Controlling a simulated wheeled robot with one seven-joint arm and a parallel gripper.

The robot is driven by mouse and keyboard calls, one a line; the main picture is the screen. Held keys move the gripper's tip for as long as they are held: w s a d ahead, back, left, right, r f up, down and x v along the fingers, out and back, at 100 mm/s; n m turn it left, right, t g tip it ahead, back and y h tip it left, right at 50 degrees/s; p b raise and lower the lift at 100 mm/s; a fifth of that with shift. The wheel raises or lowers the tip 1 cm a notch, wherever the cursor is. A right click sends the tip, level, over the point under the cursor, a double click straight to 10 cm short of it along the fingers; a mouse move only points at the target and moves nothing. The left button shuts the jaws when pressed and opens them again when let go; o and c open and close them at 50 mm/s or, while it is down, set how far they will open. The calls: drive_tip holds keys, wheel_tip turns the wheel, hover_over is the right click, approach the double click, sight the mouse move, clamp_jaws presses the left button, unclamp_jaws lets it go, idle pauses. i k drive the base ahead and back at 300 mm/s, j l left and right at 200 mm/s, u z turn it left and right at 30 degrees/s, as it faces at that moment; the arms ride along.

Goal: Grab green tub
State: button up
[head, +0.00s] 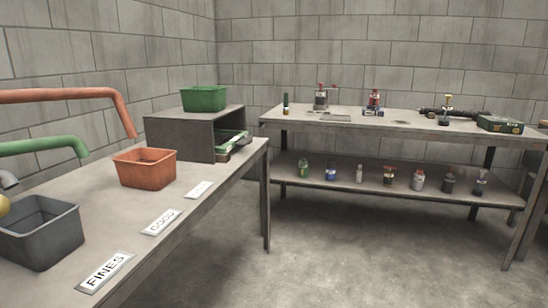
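The green tub (204,99) sits upright on top of a dark grey open-fronted box (179,137) at the far end of the left table. Its near and right walls show, and the inside is mostly hidden from this angle. My gripper is not in view.
The left table (190,215) also holds an orange tub (145,169), a grey tub (40,231) and several label cards. Orange (70,96) and green (45,145) pipes overhang it. A back bench (400,122) holds tools and bottles. The floor (360,260) between is clear.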

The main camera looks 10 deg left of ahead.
sight(194, 98)
drive_tip(key=i+u, duration=0.2)
drive_tip(key=i, duration=0.25)
drive_tip(key=i+l+u, duration=0.25)
drive_tip(key=i, duration=0.15)
drive_tip(key=i+l+u, duration=0.2)
drive_tip(key=i, duration=0.25)
drive_tip(key=i+l+u, duration=0.2)
drive_tip(key=i, duration=0.2)
